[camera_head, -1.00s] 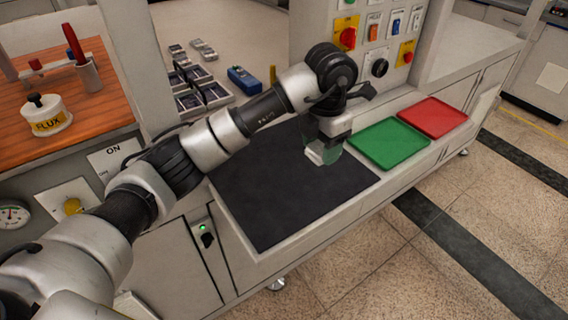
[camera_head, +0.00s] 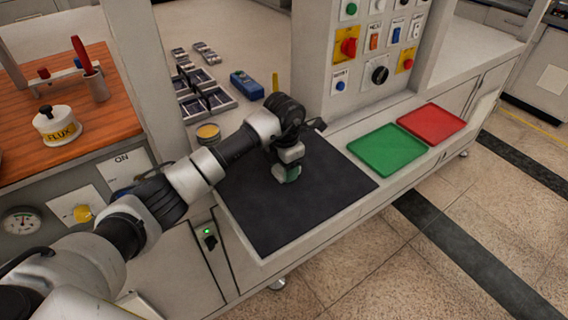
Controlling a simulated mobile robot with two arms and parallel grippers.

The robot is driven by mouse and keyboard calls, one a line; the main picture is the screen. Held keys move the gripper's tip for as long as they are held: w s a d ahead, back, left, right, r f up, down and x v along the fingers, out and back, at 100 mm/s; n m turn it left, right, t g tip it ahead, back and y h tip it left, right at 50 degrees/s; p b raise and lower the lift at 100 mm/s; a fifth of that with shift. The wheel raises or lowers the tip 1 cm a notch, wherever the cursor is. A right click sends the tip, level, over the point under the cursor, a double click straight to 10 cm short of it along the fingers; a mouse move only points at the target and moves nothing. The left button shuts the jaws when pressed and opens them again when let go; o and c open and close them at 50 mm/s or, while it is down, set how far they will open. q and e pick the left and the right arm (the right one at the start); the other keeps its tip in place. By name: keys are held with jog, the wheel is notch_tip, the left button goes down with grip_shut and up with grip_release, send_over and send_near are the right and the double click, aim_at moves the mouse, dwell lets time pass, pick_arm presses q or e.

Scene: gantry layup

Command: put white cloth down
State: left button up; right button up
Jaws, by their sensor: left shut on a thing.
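My left gripper (camera_head: 286,175) points down low over the black mat (camera_head: 315,205), near the mat's back edge. It is shut on a small pale thing, which I take to be the white cloth (camera_head: 279,173). Only a sliver of it shows beside the greenish fingertips, and the rest is hidden by the gripper. I cannot tell whether it touches the mat. The rest of the mat is bare. My right gripper is not in view.
A green tray (camera_head: 388,149) and a red tray (camera_head: 432,123) lie empty to the right of the mat. A switch panel (camera_head: 375,50) stands behind. A round tin (camera_head: 208,134), a blue device (camera_head: 246,85) and small bins (camera_head: 205,100) sit at the back left.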

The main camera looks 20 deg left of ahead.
pick_arm(q)
jog(key=shift+f, duration=0.15)
jog(key=o, duration=0.9)
jog(key=shift+r, duration=0.2)
notch_tip(320, 180, up, 12)
jog(key=b, duration=0.2)
jog(key=shift+b, duration=0.3)
